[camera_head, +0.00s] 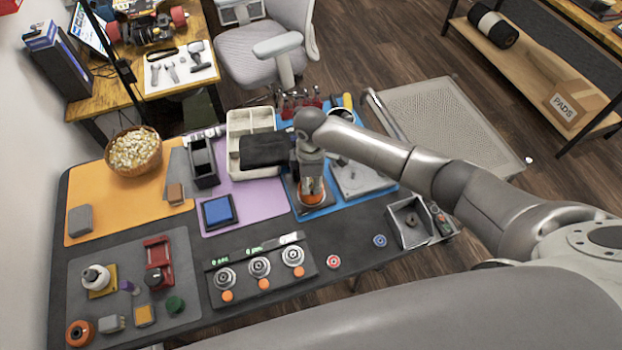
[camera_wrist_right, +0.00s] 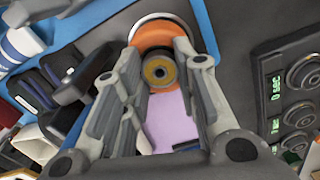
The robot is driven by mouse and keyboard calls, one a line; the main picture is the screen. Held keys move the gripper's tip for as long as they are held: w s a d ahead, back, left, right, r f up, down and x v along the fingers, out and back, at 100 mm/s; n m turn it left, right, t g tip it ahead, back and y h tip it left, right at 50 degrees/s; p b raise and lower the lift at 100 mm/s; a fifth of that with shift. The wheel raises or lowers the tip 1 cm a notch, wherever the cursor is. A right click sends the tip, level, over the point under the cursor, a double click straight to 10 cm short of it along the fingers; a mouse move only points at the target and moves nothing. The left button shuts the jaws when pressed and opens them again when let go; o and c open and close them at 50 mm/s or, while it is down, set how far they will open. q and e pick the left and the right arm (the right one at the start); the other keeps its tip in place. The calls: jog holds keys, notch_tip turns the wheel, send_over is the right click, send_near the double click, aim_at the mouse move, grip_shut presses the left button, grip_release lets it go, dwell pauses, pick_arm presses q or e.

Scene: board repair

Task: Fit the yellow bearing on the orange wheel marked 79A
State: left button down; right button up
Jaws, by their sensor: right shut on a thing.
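The orange wheel (camera_head: 312,198) lies on the dark pad on the blue mat, under my right gripper. It also shows in the right wrist view (camera_wrist_right: 153,30), beyond the fingertips; I cannot read a marking on it. The yellow bearing (camera_wrist_right: 158,71), a yellow ring with a dark rim, is between the fingers of my right gripper (camera_wrist_right: 165,65). In that view it overlaps the near part of the wheel, and I cannot tell whether they touch. In the head view my right gripper (camera_head: 312,185) points down at the wheel and hides the bearing. My left gripper is not in view.
A red bearing (camera_head: 334,261) and a blue bearing (camera_head: 379,240) lie on the table's front part. The black timer unit (camera_head: 262,268) stands left of them. A cream tray (camera_head: 236,130) stands behind left.

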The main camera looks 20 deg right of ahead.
jog(key=shift+s+f, duration=0.2)
dwell(0.3)
jog(key=o, duration=1)
jog(key=shift+f, duration=0.1)
jog(key=shift+o, duration=0.2)
jog(key=shift+w, duration=0.1)
jog(key=o, duration=0.5)
jog(key=shift+w+r, duration=0.1)
jog(key=shift+r, duration=0.15)
